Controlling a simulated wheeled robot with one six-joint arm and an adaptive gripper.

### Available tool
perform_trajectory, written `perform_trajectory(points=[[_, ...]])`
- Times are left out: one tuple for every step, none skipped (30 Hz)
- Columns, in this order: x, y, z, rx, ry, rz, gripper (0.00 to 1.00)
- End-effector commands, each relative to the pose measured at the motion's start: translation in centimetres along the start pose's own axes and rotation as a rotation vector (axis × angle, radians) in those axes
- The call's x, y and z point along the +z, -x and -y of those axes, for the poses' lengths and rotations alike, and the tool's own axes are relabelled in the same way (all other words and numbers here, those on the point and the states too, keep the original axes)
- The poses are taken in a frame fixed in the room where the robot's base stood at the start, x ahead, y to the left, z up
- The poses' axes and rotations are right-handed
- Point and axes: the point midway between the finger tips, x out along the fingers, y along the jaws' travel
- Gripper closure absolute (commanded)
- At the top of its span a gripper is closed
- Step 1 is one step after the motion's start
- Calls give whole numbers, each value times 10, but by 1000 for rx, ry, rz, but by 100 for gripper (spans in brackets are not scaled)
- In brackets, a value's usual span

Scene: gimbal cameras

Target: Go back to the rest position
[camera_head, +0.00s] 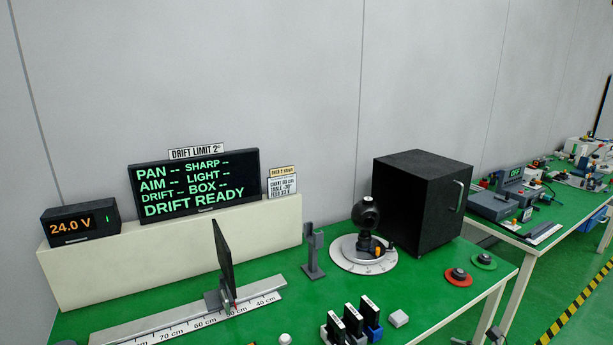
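My gripper does not clearly show in the head view. A small dark grey shape shows at the bottom edge, right of the table's front edge; I cannot tell what it is. The green workbench (300,293) fills the lower middle. On it a black gimbal camera (366,215) stands upright on a round white dial plate (346,262). A black box (412,208) with a handled door stands behind it to the right. A dark upright panel (223,262) stands on a ruled rail (185,318). A grey post (313,252) stands left of the dial.
A display (195,186) reads "DRIFT READY", beside a 24.0 V meter (80,222).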

Motion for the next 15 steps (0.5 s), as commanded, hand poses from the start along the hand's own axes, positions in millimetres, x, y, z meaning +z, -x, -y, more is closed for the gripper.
perform_trajectory(points=[[-6,-3,-6,-4,9,-6,55],[-9,-5,-8,-9,17,-10,55],[-13,-7,-11,-16,28,-14,55],[-17,-8,-15,-20,37,-18,55],[-20,-10,-18,-25,48,-22,55],[-25,-13,-23,-33,62,-28,55],[-30,-15,-28,-38,74,-34,55],[-33,-17,-31,-44,86,-39,55],[-39,-19,-37,-54,104,-47,55],[-44,-21,-42,-60,119,-54,55],[-49,-22,-47,-68,134,-61,55],[-56,-25,-55,-77,157,-72,55],[-63,-27,-62,-85,177,-81,55],[-69,-29,-69,-93,198,-91,55],[-78,-31,-79,-106,231,-107,55]])
